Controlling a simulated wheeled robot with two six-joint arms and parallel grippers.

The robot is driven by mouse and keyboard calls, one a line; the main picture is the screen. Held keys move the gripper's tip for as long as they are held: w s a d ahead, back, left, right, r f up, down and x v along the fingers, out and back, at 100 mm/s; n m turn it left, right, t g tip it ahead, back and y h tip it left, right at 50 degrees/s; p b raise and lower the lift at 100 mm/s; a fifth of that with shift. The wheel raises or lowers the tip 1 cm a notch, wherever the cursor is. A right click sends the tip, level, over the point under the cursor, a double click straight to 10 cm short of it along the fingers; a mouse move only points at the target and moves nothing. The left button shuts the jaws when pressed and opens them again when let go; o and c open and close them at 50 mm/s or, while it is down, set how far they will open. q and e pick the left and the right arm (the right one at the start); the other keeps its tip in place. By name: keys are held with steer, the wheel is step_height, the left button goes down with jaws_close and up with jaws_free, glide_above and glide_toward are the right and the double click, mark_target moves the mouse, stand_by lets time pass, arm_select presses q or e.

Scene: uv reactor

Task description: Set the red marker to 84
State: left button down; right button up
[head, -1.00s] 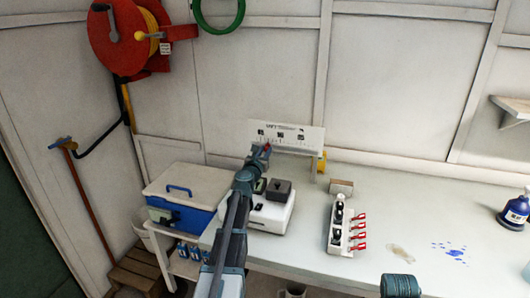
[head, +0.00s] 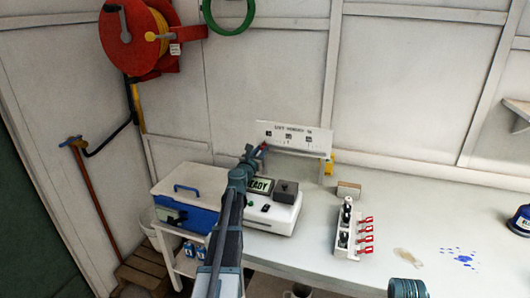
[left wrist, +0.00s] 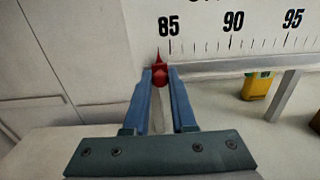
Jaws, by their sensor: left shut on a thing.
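The scale board (head: 293,135) stands at the back of the bench. In the left wrist view, its printed scale (left wrist: 240,45) reads 85, 90 and 95 from left to right. The red marker (left wrist: 159,76) is at the left of these, its tip just left of the 85 tick, by about one small division, close to 84. My left gripper (left wrist: 160,80) is shut on the red marker, with one blue finger on each side. In the head view my left gripper (head: 262,148) is at the board's left end. My right gripper's fingers are not in view.
A white device (head: 283,217) with a display reading READY stands below the board, close to my left arm. A blue box (head: 185,205) is to its left. A white rack (head: 346,240) with red-handled parts stands right. A yellow part (left wrist: 257,84) is under the scale.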

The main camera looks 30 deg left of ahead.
arm_select(q)
steer(key=c, duration=0.8)
jaws_free()
steer(key=shift+s+a, duration=0.1)
steer(key=shift+a, duration=0.2)
steer(key=shift+s+d, duration=0.1)
steer(key=shift+s+d, duration=0.1)
steer(key=shift+s, duration=0.1)
steer(key=v, duration=1.3)
